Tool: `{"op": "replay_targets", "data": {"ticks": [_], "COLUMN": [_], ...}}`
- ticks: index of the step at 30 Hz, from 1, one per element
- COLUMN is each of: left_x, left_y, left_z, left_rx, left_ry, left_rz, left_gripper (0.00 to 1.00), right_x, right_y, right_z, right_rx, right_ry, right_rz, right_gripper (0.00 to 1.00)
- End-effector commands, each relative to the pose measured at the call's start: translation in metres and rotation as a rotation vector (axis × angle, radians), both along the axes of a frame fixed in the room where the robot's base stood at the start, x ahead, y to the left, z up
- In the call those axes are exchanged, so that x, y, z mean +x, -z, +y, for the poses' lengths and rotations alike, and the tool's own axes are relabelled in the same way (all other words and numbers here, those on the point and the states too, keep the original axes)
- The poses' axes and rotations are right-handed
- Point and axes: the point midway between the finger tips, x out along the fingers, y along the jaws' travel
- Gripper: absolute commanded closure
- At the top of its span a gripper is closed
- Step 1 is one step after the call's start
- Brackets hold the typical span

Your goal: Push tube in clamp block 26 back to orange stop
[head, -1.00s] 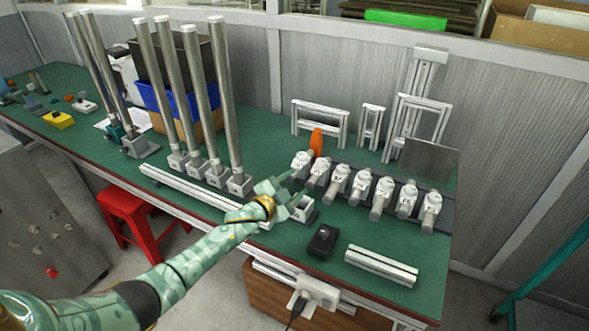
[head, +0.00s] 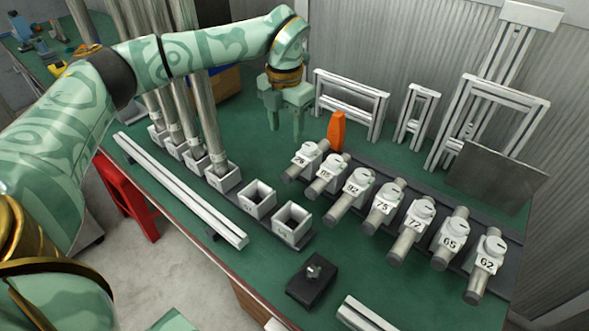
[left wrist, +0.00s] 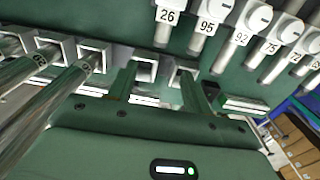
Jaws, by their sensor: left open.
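Clamp block 26 (head: 306,154) is the leftmost in a row of white clamp blocks on a dark rail. Its grey tube (head: 291,174) sticks out of the block's front, toward the lower left. The orange stop (head: 337,131) stands upright behind block 26. My left gripper (head: 284,124) is open and empty, fingers down, left of the orange stop and apart from it. In the left wrist view its fingers (left wrist: 158,88) are spread, and label 26 (left wrist: 167,15) with its tube (left wrist: 162,36) shows at the top. My right gripper is not recognisable.
More clamp blocks (head: 383,205) with tubes run to the right. Open square sockets (head: 292,224) and tall upright tubes (head: 206,120) stand at the left. Aluminium frames (head: 350,97) stand behind. A black box (head: 312,280) lies in front on the green table.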

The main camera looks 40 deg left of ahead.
Motion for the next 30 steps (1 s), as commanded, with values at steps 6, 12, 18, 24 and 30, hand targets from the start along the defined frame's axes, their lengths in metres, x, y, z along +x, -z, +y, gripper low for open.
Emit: {"op": "replay_targets", "data": {"ticks": [6, 12, 18, 24, 30], "left_x": [0.0, 0.0, 0.0, 0.0, 0.0], "left_y": [0.063, 0.111, 0.139, 0.147, 0.146], "left_z": [0.0, -0.001, -0.001, -0.001, -0.001], "left_rx": [-0.002, -0.004, -0.004, -0.004, -0.004], "left_ry": [0.0, 0.0, 0.0, 0.001, 0.001], "left_rz": [0.009, 0.007, 0.004, 0.0, -0.001], "left_gripper": [0.5, 0.5, 0.5, 0.5, 0.5], "right_x": [-0.017, -0.018, -0.022, -0.023, -0.023], "right_y": [0.023, 0.041, 0.05, 0.053, 0.052], "right_z": [-0.001, -0.002, -0.003, -0.003, -0.003], "right_rx": [-0.002, -0.002, -0.003, -0.003, -0.003], "right_ry": [-0.001, -0.002, -0.003, -0.003, -0.003], "right_rz": [0.036, 0.046, 0.056, 0.058, 0.058], "right_gripper": [0.77, 0.77, 0.77, 0.77, 0.77]}}
